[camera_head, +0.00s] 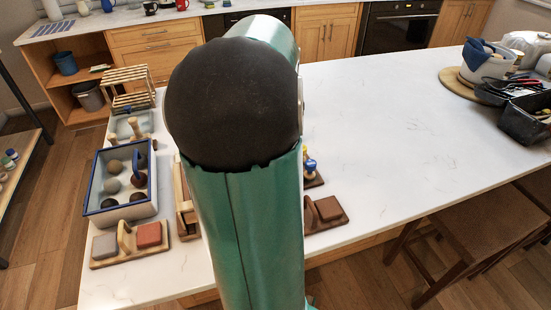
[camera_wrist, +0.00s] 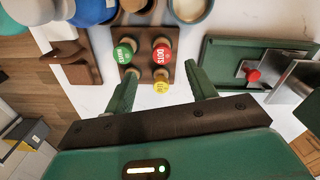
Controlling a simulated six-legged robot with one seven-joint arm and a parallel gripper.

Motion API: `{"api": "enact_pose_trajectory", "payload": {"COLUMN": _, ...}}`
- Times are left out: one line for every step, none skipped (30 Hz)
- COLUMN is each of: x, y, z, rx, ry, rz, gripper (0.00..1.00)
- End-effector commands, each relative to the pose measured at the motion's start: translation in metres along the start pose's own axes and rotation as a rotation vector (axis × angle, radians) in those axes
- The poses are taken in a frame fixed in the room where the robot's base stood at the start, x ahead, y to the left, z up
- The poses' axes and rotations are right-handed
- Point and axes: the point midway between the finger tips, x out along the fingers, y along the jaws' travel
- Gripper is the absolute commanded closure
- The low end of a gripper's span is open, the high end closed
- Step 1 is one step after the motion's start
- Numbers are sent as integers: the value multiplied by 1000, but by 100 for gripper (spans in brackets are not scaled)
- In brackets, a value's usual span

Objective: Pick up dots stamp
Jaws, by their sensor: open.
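The dots stamp is the red-topped stamp (camera_wrist: 161,53) whose upside-down label reads DOTS. It stands in a dark wooden holder (camera_wrist: 143,74) in the wrist view. A green-topped stamp (camera_wrist: 123,54) stands beside it to the left, and a yellow-topped one (camera_wrist: 161,87) stands just below it in the picture. My gripper (camera_wrist: 161,70) is open and empty. Its fingers lie left and right of the red and yellow stamps, apart from them. In the head view my arm hides most of this holder and the gripper.
A green tray (camera_wrist: 222,52) with a red-knobbed metal tool (camera_wrist: 253,76) lies right of the holder. A brown block (camera_wrist: 70,60) lies left. In the head view a blue-rimmed box (camera_head: 128,212) stands left on the white counter (camera_head: 400,120), whose middle right is clear.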

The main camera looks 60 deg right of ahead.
Motion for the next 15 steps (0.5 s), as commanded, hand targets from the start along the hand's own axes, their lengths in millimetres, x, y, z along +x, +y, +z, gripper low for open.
{"api": "enact_pose_trajectory", "payload": {"x": 12, "y": 1, "z": 0, "rx": 0, "ry": -2, "rz": 4, "gripper": 44}}
{"api": "enact_pose_trajectory", "payload": {"x": 18, "y": 1, "z": 0, "rx": 0, "ry": -2, "rz": 4, "gripper": 44}}
{"api": "enact_pose_trajectory", "payload": {"x": 25, "y": 1, "z": 0, "rx": 1, "ry": -1, "rz": 4, "gripper": 44}}
{"api": "enact_pose_trajectory", "payload": {"x": 30, "y": 1, "z": 0, "rx": 1, "ry": -2, "rz": 4, "gripper": 44}}
{"api": "enact_pose_trajectory", "payload": {"x": 34, "y": 0, "z": -1, "rx": 0, "ry": -1, "rz": 3, "gripper": 44}}
{"api": "enact_pose_trajectory", "payload": {"x": 39, "y": 0, "z": -1, "rx": -1, "ry": -1, "rz": 2, "gripper": 44}}
{"api": "enact_pose_trajectory", "payload": {"x": 42, "y": -1, "z": 0, "rx": -1, "ry": -1, "rz": 2, "gripper": 44}}
{"api": "enact_pose_trajectory", "payload": {"x": 45, "y": -1, "z": 0, "rx": -2, "ry": -1, "rz": 2, "gripper": 44}}
{"api": "enact_pose_trajectory", "payload": {"x": 47, "y": -2, "z": 0, "rx": -3, "ry": -1, "rz": 1, "gripper": 44}}
{"api": "enact_pose_trajectory", "payload": {"x": 49, "y": -2, "z": 0, "rx": -3, "ry": -1, "rz": 0, "gripper": 44}}
{"api": "enact_pose_trajectory", "payload": {"x": 51, "y": -2, "z": 0, "rx": -3, "ry": -1, "rz": 1, "gripper": 44}}
{"api": "enact_pose_trajectory", "payload": {"x": 54, "y": -3, "z": 0, "rx": -4, "ry": -1, "rz": 2, "gripper": 44}}
{"api": "enact_pose_trajectory", "payload": {"x": 57, "y": -3, "z": 0, "rx": -4, "ry": -1, "rz": 3, "gripper": 44}}
{"api": "enact_pose_trajectory", "payload": {"x": 62, "y": -4, "z": 0, "rx": -3, "ry": -1, "rz": 3, "gripper": 44}}
{"api": "enact_pose_trajectory", "payload": {"x": 68, "y": -5, "z": 0, "rx": -3, "ry": -1, "rz": 3, "gripper": 44}}
